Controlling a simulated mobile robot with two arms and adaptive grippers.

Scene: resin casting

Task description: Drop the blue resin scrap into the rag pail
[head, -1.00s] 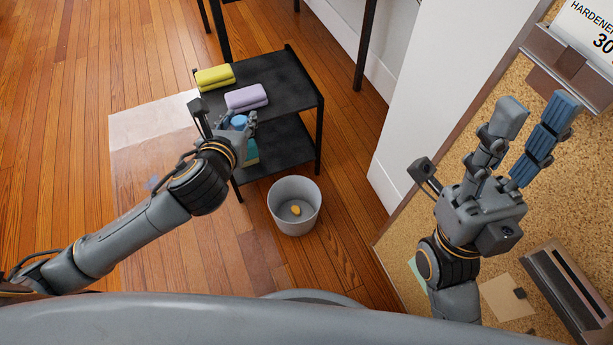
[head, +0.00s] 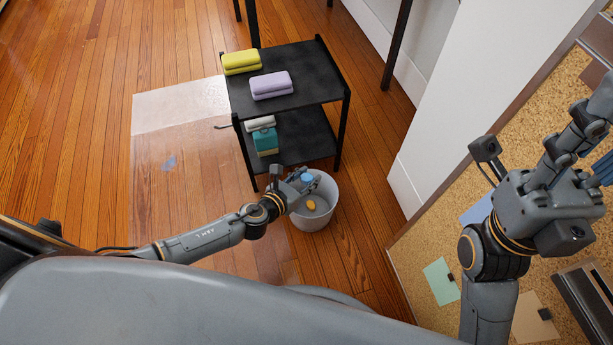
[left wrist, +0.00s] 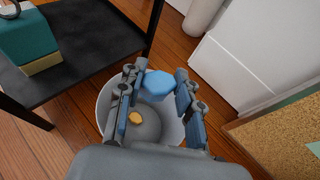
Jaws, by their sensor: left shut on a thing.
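The blue resin scrap (left wrist: 158,84) is between the fingers of my left gripper (left wrist: 160,92), which is shut on it. The scrap also shows as a small blue piece in the head view (head: 308,178). My left gripper (head: 300,182) is over the rag pail (head: 325,213), a light grey round bucket on the floor. An amber piece (head: 311,205) lies in the pail; it also shows in the left wrist view (left wrist: 135,118). My right gripper (head: 592,135) is at the right, its fingers spread apart and partly cut off by the frame edge.
A corkboard (head: 425,250) is at the right. A clear sheet (head: 180,130) covers floor at left.

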